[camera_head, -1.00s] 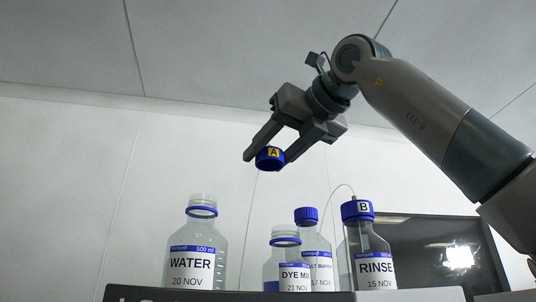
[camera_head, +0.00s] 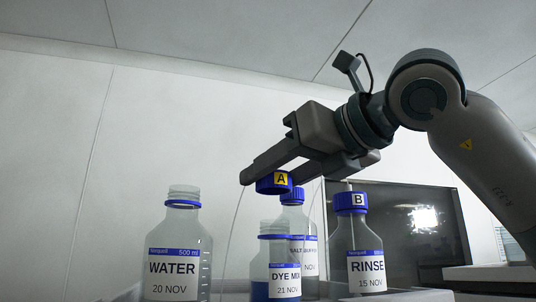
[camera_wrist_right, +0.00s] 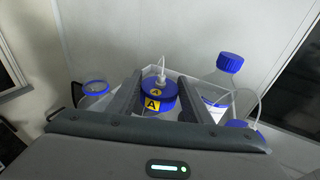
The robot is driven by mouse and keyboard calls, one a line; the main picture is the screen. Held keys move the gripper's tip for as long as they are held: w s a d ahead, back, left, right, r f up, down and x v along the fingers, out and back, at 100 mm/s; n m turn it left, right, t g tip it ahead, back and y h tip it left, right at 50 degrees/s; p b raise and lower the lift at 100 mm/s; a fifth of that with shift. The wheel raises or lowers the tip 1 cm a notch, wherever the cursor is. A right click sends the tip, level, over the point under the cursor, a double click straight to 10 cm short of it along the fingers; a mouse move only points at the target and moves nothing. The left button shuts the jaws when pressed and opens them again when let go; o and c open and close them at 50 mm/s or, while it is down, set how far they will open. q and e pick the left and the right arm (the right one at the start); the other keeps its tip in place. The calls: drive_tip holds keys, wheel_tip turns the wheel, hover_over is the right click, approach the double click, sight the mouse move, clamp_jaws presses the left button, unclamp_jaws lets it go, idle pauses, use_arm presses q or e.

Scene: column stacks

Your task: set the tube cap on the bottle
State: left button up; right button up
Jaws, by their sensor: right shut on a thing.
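The tube cap (camera_head: 267,187) is blue with a yellow "A" label. My right gripper (camera_head: 270,179) is shut on it. In the head view it is above the open DYE MIX bottle (camera_head: 285,279), with a gap between cap and neck. The wrist view shows the cap (camera_wrist_right: 154,92) between the two fingers, with a pale tube (camera_wrist_right: 162,68) rising from its top. The open WATER bottle (camera_head: 173,267) stands at the left, apart from the cap. My left gripper is not in view.
The RINSE bottle (camera_head: 367,267) wears a blue cap (camera_head: 348,202) marked "B", close to the right of DYE MIX. A blue-capped SALT BUFFER bottle (camera_head: 296,218) stands behind. A dark screen (camera_head: 410,225) is at the back right. Space between WATER and DYE MIX is clear.

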drive_tip(key=shift+f, duration=0.2)
idle(0.4)
drive_tip(key=shift+f+b, duration=0.35)
drive_tip(key=shift+f, duration=0.95)
drive_tip(key=shift+f+b, duration=0.5)
drive_tip(key=shift+b, duration=0.4)
drive_tip(key=shift+s+b, duration=0.1)
drive_tip(key=shift+b, duration=0.7)
idle(0.5)
drive_tip(key=shift+f+b, duration=0.85)
drive_tip(key=shift+b, duration=0.55)
idle(1.2)
idle(0.3)
drive_tip(key=o, duration=1.1)
